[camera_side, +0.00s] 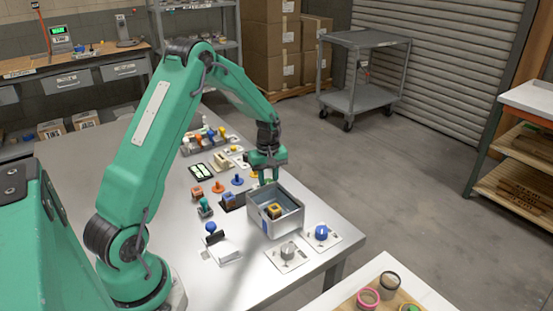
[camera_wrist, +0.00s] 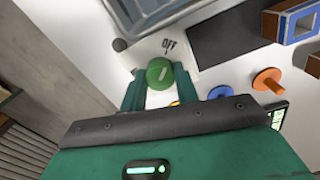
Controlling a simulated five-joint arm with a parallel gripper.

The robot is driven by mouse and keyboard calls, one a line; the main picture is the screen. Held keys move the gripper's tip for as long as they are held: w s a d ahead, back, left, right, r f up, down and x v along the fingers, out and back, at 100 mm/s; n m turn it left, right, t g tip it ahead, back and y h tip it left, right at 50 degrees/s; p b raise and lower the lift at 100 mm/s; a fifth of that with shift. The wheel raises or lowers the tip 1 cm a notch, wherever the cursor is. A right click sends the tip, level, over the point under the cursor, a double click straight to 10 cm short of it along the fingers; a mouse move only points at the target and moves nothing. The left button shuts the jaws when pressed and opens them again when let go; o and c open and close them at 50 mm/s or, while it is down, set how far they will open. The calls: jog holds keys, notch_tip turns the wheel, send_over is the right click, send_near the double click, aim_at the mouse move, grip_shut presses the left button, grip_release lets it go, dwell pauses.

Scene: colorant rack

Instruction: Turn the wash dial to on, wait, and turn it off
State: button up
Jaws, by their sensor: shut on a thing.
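A green round dial (camera_wrist: 160,73) with a short pale mark on top sits on a white plate in the wrist view. The word OFF is printed on the plate beside it. My gripper (camera_wrist: 159,78) is shut on the green dial, one finger on each side. The pale mark leans roughly toward the OFF lettering. In the side view my gripper (camera_side: 268,178) reaches down just behind a grey metal bin (camera_side: 270,229), and the green dial is hidden there. A grey dial (camera_side: 288,250) and a blue dial (camera_side: 321,232) stand on white plates in front of the bin.
The metal bin holds a yellow-orange block (camera_side: 274,211) and stands close to my gripper. An orange knob (camera_wrist: 268,80) and a blue knob (camera_wrist: 221,93) are near the dial in the wrist view. Several small parts crowd the table's far end. Bare table (camera_side: 175,195) shows left of them.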

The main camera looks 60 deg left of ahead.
jog(key=m, duration=0.4)
jog(key=shift+m, duration=0.4)
jog(key=m, duration=0.9)
jog(key=shift+r+m, duration=0.1)
jog(key=shift+m, duration=1.8)
jog(key=o, duration=1)
jog(key=shift+c, duration=0.2)
